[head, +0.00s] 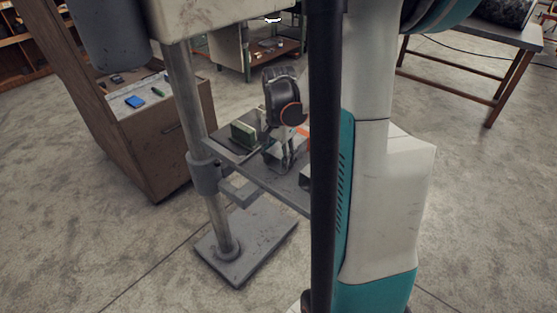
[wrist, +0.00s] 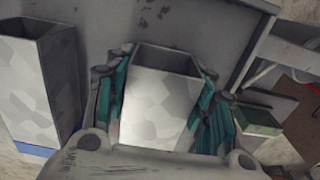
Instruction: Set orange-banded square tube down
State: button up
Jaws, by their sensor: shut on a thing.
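My gripper (wrist: 165,62) is shut on a grey, mottled square tube (wrist: 158,108), with one teal-lined finger on each side of it in the wrist view. The tube's open end faces the top of that view; no orange band shows on the part I see. In the head view my gripper (head: 286,158) points down over the grey machine table (head: 262,176). A small orange patch (head: 303,131) shows beside it; I cannot tell whether it belongs to the held tube. Whether the tube touches the table is hidden.
Another grey square tube (wrist: 40,90) with a blue band stands left of my gripper in the wrist view. A green block (head: 243,133) sits on the table left of my gripper. The machine's column (head: 188,110) stands close by. A wooden cabinet (head: 165,135) is further left.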

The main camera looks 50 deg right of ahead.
jog(key=o, duration=1.5)
jog(key=shift+f, duration=0.1)
notch_tip(320, 180, up, 12)
jog(key=p, duration=0.4)
